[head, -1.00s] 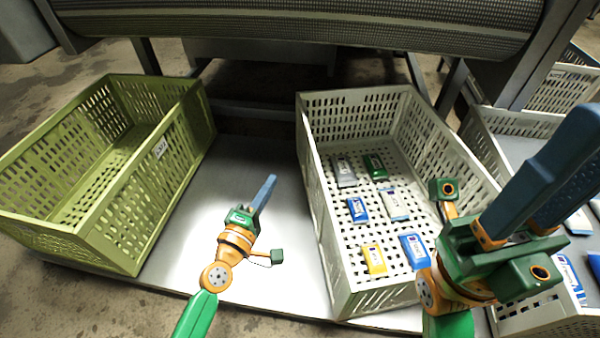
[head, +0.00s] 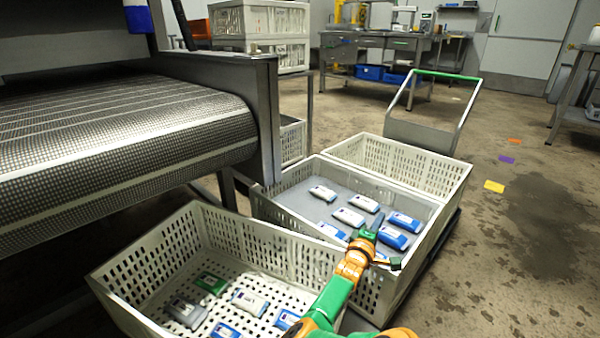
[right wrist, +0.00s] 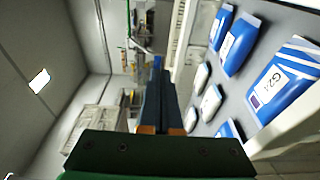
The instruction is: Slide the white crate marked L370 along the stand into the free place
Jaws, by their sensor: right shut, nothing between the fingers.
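A white slatted crate (head: 262,247) stands at the lower left of the head view, cut off by the bottom edge. It holds several small packets, among them a green packet (head: 211,283) and a white packet (head: 249,301). No L370 mark can be read on it. My right gripper (head: 378,217) is shut and empty, to the right of this crate and above the near side of a neighbouring crate. Its blue fingers (right wrist: 166,95) lie together in the right wrist view. My left gripper, the stand and the free place are out of view.
The neighbouring crate (head: 265,206) holds several blue and white packets on a grey layer. A white crate (head: 452,178) stands behind it, near a green-topped trolley handle (head: 448,74). A mesh conveyor (head: 110,130) fills the left.

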